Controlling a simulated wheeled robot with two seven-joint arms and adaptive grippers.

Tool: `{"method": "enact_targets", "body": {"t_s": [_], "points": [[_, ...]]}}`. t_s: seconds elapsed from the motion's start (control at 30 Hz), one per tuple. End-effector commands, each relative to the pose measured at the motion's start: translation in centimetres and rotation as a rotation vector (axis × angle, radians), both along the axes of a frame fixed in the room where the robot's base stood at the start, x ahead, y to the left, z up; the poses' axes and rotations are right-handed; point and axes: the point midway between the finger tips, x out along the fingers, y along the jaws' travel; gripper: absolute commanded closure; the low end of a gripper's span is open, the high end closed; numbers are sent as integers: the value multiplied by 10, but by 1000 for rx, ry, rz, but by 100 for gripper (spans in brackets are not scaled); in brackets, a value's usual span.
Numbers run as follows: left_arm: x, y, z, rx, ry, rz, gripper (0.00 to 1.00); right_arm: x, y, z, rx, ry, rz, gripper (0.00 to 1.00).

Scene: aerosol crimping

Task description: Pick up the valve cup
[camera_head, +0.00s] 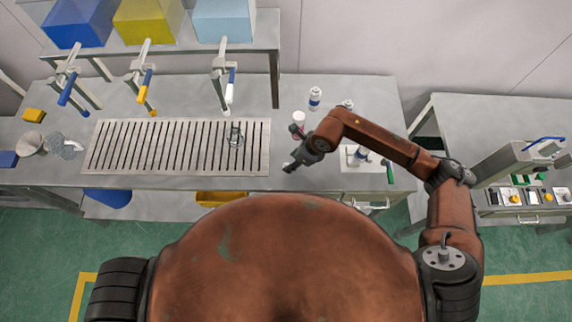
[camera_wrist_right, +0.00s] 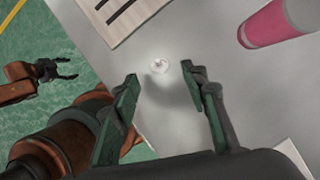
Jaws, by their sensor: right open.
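The valve cup (camera_wrist_right: 159,66) is a small, pale, round piece lying on the grey tabletop in the right wrist view. I cannot make it out in the head view, where the right gripper covers that area. My right gripper (camera_head: 291,166) is low over the front part of the bench, right of the slotted grate. In the right wrist view its green fingers (camera_wrist_right: 160,74) are spread wide, with the valve cup seen between and just beyond their tips. Nothing is held. My left gripper (camera_wrist_right: 68,70) shows at the left of the wrist view, fingers apart and empty, over the floor.
A pink-and-white cylinder (camera_wrist_right: 272,27) stands near the right gripper. The slotted grate (camera_head: 97,166) carries a clear glass vessel (camera_head: 235,136). White bottles (camera_head: 315,98) stand at the back. A pale board (camera_head: 350,184) with items on it lies to the right.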

Motion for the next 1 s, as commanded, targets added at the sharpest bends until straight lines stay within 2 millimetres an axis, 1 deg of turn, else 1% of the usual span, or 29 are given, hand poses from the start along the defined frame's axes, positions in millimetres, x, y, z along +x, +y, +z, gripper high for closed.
{"method": "enact_targets", "body": {"t_s": [0.03,0.1,0.23,0.33,0.53,0.93,1.0], "points": [[1,0,5,0,-1,0,41,0,4,-6,0,3,0,59],[1,0,9,0,-1,0,41,1,7,-16,1,4,0,59],[1,0,10,0,-2,0,41,4,12,-31,2,1,1,59],[1,0,10,0,-2,0,41,4,14,-35,2,1,1,59],[1,0,10,0,-2,-1,41,4,14,-36,3,1,1,59],[1,0,10,0,-1,-1,41,4,14,-36,3,1,1,87],[1,0,10,0,-1,-1,41,4,14,-36,3,1,1,88]]}}
